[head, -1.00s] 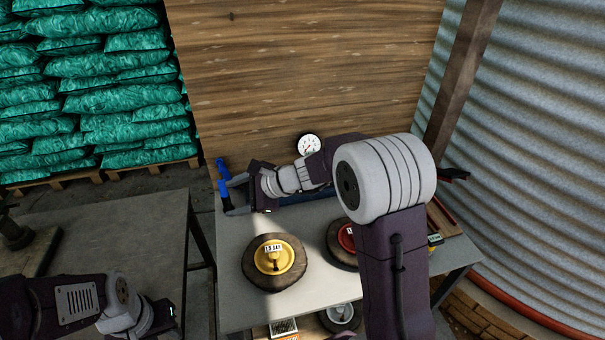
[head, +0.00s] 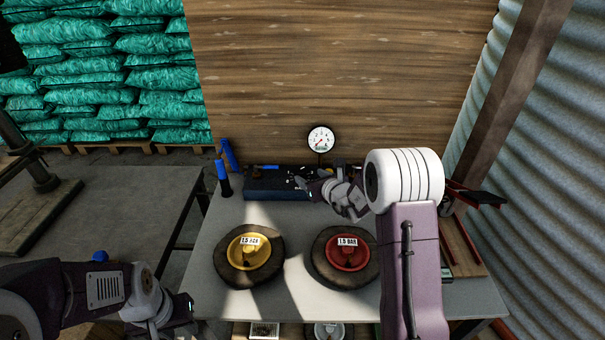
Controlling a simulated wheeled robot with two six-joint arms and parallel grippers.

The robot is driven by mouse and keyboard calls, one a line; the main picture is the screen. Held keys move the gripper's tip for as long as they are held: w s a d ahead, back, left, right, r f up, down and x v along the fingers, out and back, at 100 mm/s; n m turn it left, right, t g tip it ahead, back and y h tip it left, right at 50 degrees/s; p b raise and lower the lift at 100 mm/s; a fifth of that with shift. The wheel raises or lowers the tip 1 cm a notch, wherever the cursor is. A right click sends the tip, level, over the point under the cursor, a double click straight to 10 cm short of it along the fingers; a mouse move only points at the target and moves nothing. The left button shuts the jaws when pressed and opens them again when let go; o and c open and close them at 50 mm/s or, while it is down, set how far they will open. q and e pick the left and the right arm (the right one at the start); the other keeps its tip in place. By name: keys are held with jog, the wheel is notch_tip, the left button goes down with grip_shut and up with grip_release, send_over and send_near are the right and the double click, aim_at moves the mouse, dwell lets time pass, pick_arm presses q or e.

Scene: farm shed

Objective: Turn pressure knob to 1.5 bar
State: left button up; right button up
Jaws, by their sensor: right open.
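A round white pressure gauge (head: 320,138) stands on a thin stem behind a long dark box (head: 268,187) at the back of the table. I cannot pick out the pressure knob clearly; my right gripper and wrist cover the right part of the box. My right gripper (head: 303,185) is open and empty at the box's front, below the gauge. The needle's reading is too small to tell. A yellow dial-like disc (head: 247,262) and a red one (head: 348,262) each carry a "1.5 BAR" label. My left gripper (head: 190,308) is low at the left, its fingers unclear.
Two blue-handled items (head: 223,180) stand at the table's (head: 215,285) back left corner. A wooden board (head: 330,70) rises behind. A tray (head: 460,250) lies at the right, beside the corrugated wall.

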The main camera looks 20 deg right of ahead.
aim_at(301, 171)
jog(key=x, duration=0.7)
jog(key=shift+w+f, duration=0.15)
jog(key=shift+f, duration=0.05)
jog(key=shift+p, duration=0.3)
grip_shut()
